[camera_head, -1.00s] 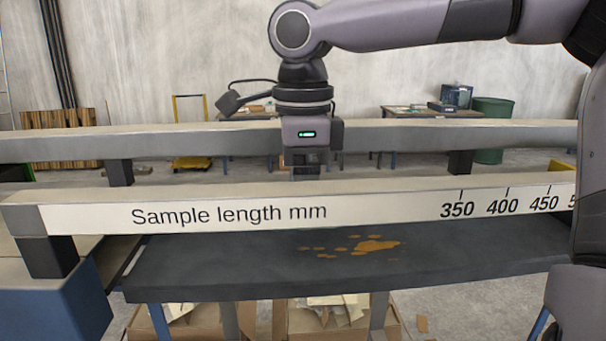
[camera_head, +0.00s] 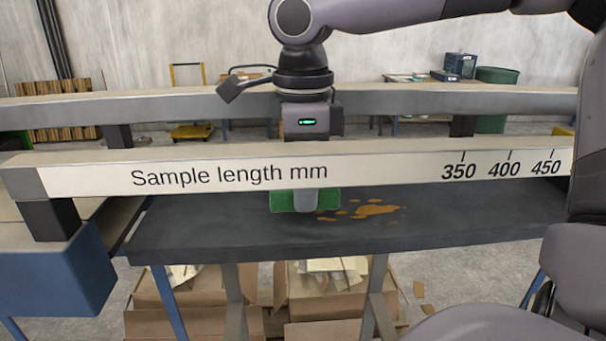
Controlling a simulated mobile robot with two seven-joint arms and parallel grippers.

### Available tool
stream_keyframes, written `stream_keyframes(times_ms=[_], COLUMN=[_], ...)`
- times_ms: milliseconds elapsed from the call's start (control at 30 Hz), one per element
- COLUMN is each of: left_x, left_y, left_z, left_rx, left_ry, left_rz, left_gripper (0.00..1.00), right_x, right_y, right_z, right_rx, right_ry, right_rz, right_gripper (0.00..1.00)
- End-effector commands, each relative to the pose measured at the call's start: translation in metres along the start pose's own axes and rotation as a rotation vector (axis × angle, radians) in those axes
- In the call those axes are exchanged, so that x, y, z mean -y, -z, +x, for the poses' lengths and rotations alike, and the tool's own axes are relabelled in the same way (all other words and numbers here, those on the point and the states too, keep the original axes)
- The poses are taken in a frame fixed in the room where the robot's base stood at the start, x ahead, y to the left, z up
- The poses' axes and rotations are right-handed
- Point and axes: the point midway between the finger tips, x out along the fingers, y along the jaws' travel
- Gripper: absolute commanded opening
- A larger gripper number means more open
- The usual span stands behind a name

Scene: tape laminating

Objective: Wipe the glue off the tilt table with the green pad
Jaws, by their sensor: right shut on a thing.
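The tilt table (camera_head: 230,233) is a dark grey slab below the front beam. Glue (camera_head: 375,210) lies on it as an orange-brown patch with several smaller spots to its left. My right gripper (camera_head: 305,205) reaches down from above, behind the beam. It is shut on the green pad (camera_head: 283,201), which shows below the beam at the left end of the glue spots. The beam hides most of the gripper's jaws. I cannot tell whether the pad touches the table. My left gripper is not in view.
The front beam (camera_head: 230,177), marked "Sample length mm", crosses in front of the gripper. A second beam (camera_head: 200,105) runs behind it. Cardboard boxes (camera_head: 330,290) stand under the table. The table's left part is clear.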

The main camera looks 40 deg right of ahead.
Motion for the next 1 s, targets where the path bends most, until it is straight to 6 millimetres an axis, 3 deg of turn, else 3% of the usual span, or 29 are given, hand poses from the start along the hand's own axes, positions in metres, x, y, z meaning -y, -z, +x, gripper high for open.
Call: stream_keyframes(times_ms=[1000], left_x=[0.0], left_y=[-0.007], left_z=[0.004], left_rx=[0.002], left_ry=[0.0], left_rz=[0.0], left_gripper=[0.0], right_x=[0.0], right_y=[0.0], right_z=[0.018], right_rx=[0.0], right_ry=[0.0], right_rz=[0.0], right_gripper=[0.39])
